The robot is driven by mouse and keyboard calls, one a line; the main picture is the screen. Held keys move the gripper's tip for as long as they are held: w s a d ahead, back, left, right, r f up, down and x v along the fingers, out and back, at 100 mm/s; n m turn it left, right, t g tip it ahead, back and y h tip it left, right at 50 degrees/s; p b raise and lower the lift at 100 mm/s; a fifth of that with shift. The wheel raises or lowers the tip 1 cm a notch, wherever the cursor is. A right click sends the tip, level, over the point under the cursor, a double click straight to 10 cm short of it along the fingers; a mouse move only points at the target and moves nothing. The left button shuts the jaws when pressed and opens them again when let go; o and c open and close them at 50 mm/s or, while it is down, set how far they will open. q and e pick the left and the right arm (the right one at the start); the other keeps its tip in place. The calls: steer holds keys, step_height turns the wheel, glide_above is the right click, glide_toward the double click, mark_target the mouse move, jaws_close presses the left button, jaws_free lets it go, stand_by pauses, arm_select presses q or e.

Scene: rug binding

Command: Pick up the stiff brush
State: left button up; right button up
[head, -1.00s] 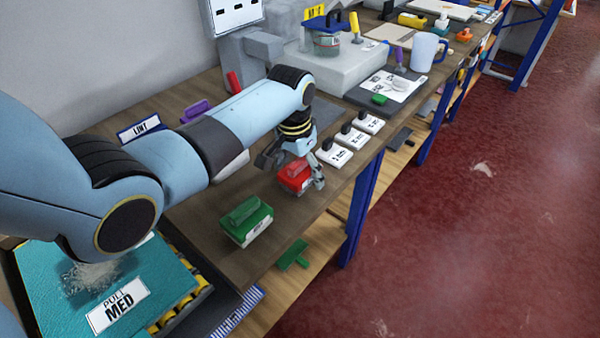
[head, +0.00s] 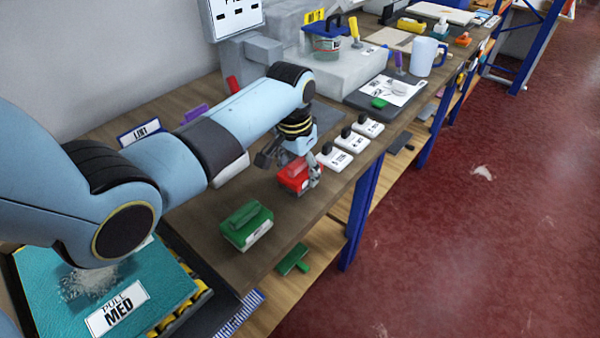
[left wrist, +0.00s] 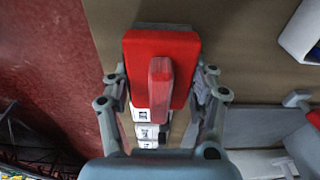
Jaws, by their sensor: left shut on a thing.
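A red block-shaped brush (head: 292,178) with a raised grip on top sits at the front part of the wooden bench. My left gripper (head: 297,171) is shut on it from above, with a finger on either side. In the left wrist view the red brush (left wrist: 160,75) lies between the two fingers, and its lighter red grip faces the camera. A similar green brush (head: 246,226) with a white label stands apart on the bench, nearer to me. The red brush's underside is hidden. My right gripper is not in view.
White labelled blocks with black knobs (head: 334,158) stand in a row just beyond the red brush. A teal pad marked MED (head: 165,285) is at the lower left. The bench's front edge is close on the right. A green item (head: 292,260) lies on the shelf below.

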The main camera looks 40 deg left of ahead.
arm_select(q)
step_height(320, 180, up, 3)
steer(key=shift+w+r, duration=0.1)
steer(key=w+d+r+b, duration=0.1)
steer(key=w+d+r, duration=0.1)
steer(key=d, duration=0.3)
steer(key=w+d+r+b, duration=0.1)
steer(key=d+r, duration=0.3)
steer(key=d, duration=0.2)
steer(key=shift+w+r, duration=0.3)
steer(key=shift+w, duration=0.1)
